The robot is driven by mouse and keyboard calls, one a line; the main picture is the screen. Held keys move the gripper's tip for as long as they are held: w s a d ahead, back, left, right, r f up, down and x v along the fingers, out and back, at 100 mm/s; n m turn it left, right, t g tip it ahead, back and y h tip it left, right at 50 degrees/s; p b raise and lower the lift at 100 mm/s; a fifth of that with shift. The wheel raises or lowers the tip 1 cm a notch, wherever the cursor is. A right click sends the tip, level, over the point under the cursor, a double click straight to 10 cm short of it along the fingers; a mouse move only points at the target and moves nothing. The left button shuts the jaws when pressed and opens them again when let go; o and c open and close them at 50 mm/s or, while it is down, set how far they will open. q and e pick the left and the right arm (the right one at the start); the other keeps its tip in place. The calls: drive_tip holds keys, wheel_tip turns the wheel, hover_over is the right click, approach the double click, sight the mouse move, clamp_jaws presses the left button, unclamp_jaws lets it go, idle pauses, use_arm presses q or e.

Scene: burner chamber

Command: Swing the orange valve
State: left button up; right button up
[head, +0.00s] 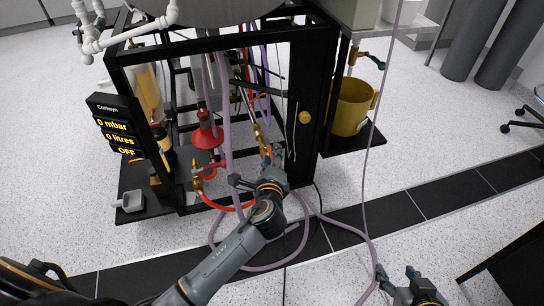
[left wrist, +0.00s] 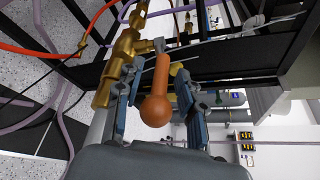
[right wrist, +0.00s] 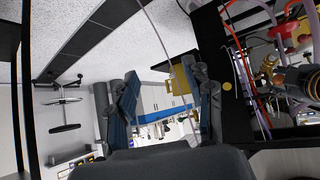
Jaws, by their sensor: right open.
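The orange valve handle (left wrist: 158,88), a short lever with a round knob, shows in the left wrist view. It is joined to a brass fitting (left wrist: 125,55) on its left. My left gripper (left wrist: 156,95) is open, with one finger on each side of the handle and visible gaps to both. In the head view my left gripper (head: 275,160) is at the front of the black frame, by the brass pipework (head: 262,138); I cannot make out the handle there. My right gripper (head: 408,283) is open and empty, low at the right; it also shows in the right wrist view (right wrist: 162,95).
The black frame (head: 300,140) holds hoses, a red funnel-like part (head: 207,132) and a display (head: 115,125). A yellow bucket (head: 352,105) stands on a side shelf. Purple hoses (head: 300,235) loop on the floor before the frame. Floor to the right is mostly clear.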

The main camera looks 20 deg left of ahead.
use_arm(q)
drive_tip(key=shift+w+a+f, duration=0.1)
drive_tip(key=shift+w+a, duration=0.05)
drive_tip(key=shift+w, duration=0.4)
use_arm(e)
drive_tip(key=shift+w+a+r+t, duration=0.2)
drive_tip(key=shift+w+r+t, duration=0.25)
drive_tip(key=shift+w, duration=0.1)
use_arm(q)
clamp_jaws()
use_arm(e)
drive_tip(key=shift+s, duration=0.1)
